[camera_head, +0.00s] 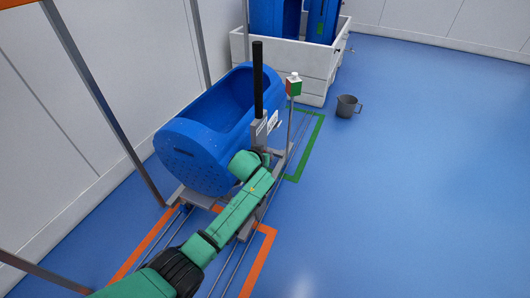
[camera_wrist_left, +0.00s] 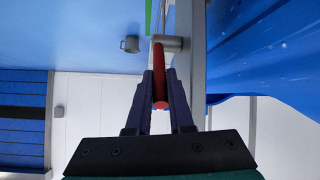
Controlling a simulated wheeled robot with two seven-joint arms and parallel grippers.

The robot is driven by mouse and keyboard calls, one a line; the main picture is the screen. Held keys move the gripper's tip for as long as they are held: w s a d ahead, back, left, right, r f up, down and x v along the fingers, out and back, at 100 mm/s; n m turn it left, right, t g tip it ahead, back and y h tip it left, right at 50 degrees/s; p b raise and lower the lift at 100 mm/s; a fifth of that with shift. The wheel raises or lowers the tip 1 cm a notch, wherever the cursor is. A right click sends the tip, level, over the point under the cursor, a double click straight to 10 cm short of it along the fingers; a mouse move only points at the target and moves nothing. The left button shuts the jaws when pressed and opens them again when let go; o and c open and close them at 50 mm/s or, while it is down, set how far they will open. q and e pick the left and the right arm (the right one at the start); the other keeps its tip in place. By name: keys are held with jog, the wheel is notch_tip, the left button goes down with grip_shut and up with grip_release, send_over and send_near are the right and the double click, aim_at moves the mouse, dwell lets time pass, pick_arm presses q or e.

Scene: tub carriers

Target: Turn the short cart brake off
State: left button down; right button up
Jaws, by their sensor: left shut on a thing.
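The cart carries a blue half-round tub (camera_head: 205,140) on a grey frame, with an upright black handle (camera_head: 258,80) at its side. My left arm reaches from the lower left to the cart's near side, below that handle; its gripper is hard to make out there. In the left wrist view, my left gripper (camera_wrist_left: 160,80) is shut on a red lever (camera_wrist_left: 159,62). The lever joins a grey stub (camera_wrist_left: 172,43) on a grey cart bar (camera_wrist_left: 197,75). The blue tub fills the right of that view. My right gripper is out of view.
An orange floor outline (camera_head: 259,262) and a green one (camera_head: 310,150) mark the track. A grey jug (camera_head: 347,106) stands on open blue floor; a white crate (camera_head: 310,67) is behind.

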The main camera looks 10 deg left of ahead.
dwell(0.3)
pick_arm(q)
jog(key=c, duration=1.1)
grip_release()
jog(key=shift+s+r, duration=0.3)
jog(key=shift+s, duration=0.05)
jog(key=p+v, duration=0.3)
jog(key=v, duration=1)
jog(key=shift+s+a+r, duration=0.15)
jog(key=shift+s+r, duration=0.05)
jog(key=shift+c, duration=0.3)
